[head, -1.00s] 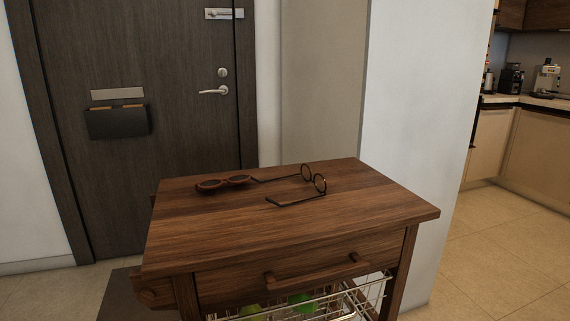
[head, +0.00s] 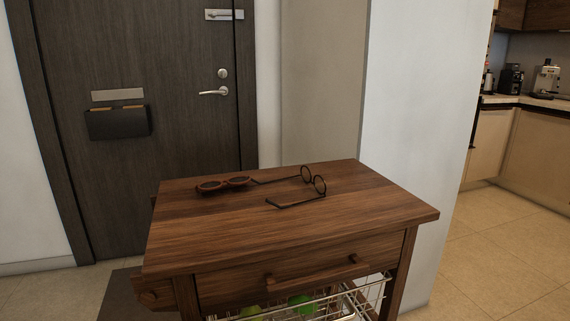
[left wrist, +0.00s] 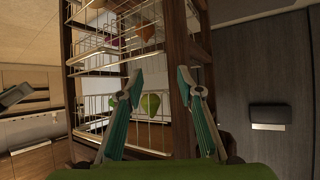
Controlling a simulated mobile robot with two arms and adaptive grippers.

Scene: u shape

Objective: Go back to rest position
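My left gripper (left wrist: 162,95) shows in the left wrist view with its two fingers apart and nothing between them. Behind the fingers is the wooden cart with its wire baskets (left wrist: 88,103); I cannot tell how far away it is. My left gripper is out of the head view.
Green items (head: 301,301) sit in the wire basket under the drawer. A dark door (head: 170,170) with a lever handle and a letter holder (head: 118,123) is behind the cart. A pale wall (head: 415,130) stands at right. Open tiled floor (head: 500,255) leads to a kitchen counter.

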